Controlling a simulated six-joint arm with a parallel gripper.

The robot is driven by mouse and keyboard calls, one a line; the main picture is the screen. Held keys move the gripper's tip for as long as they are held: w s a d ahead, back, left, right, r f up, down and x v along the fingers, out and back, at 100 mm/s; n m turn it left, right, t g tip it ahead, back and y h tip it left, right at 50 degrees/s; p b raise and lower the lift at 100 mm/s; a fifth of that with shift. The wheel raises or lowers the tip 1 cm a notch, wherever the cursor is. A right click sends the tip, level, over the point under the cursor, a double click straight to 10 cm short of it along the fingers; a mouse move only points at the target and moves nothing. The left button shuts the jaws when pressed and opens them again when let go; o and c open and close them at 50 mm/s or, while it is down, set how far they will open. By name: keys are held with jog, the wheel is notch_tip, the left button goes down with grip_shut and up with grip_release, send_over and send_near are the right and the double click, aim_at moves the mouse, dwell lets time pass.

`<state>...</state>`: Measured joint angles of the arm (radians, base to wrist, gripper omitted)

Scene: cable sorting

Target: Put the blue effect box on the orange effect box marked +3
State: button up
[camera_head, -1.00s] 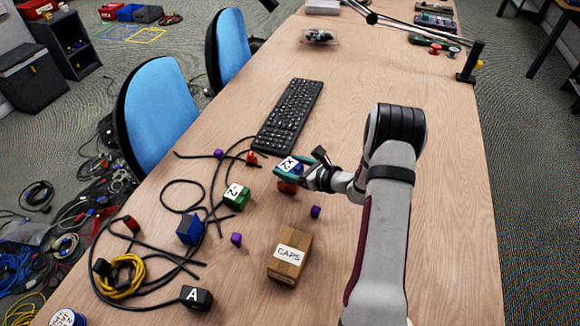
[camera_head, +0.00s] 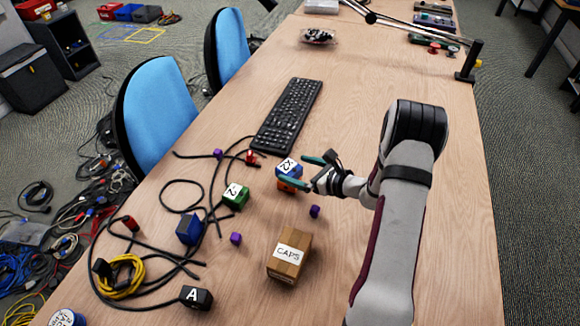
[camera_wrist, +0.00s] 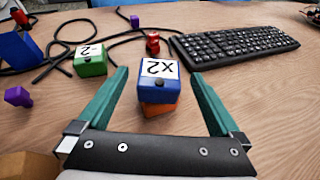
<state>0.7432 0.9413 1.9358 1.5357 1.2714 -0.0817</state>
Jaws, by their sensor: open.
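The blue effect box (camera_wrist: 158,82) has a white top label reading "x2". It rests on top of the orange effect box (camera_wrist: 158,109), of which only the lower part shows; its label is hidden. In the head view the blue box (camera_head: 288,168) sits on the orange box (camera_head: 291,186) in the middle of the table. My gripper (camera_head: 306,173) is open, its teal fingers apart and just right of the stack. In the wrist view the open fingers (camera_wrist: 158,88) stand either side of the stack with gaps, holding nothing.
A green box (camera_head: 235,195) stands left of the stack, and a cardboard box marked CAPS (camera_head: 290,254) stands nearer. A keyboard (camera_head: 287,116) lies beyond. Black cables (camera_head: 181,195), a dark blue block (camera_head: 189,229) and small purple cubes lie around.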

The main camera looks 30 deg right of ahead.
jog(key=v, duration=0.9)
jog(key=s+a+r+n+g+y, duration=0.1)
jog(key=s+a+r+n+g, duration=0.3)
jog(key=a, duration=0.4)
jog(key=s+a+r+n+g+y, duration=0.2)
jog(key=s+a+r+n+g, duration=0.15)
jog(key=a+n, duration=0.35)
jog(key=s+a+r+n+g+y, duration=0.15)
jog(key=a+r+n, duration=0.25)
jog(key=a, duration=0.5)
jog(key=s+n+g+h, duration=0.3)
jog(key=s+n+h, duration=0.4)
jog(key=s+n, duration=0.4)
jog(key=s+d, duration=0.1)
jog(key=s, duration=0.4)
jog(key=shift+s+r+g+h, duration=0.2)
jog(key=shift+r+g+h, duration=0.05)
jog(key=shift+g+h, duration=0.15)
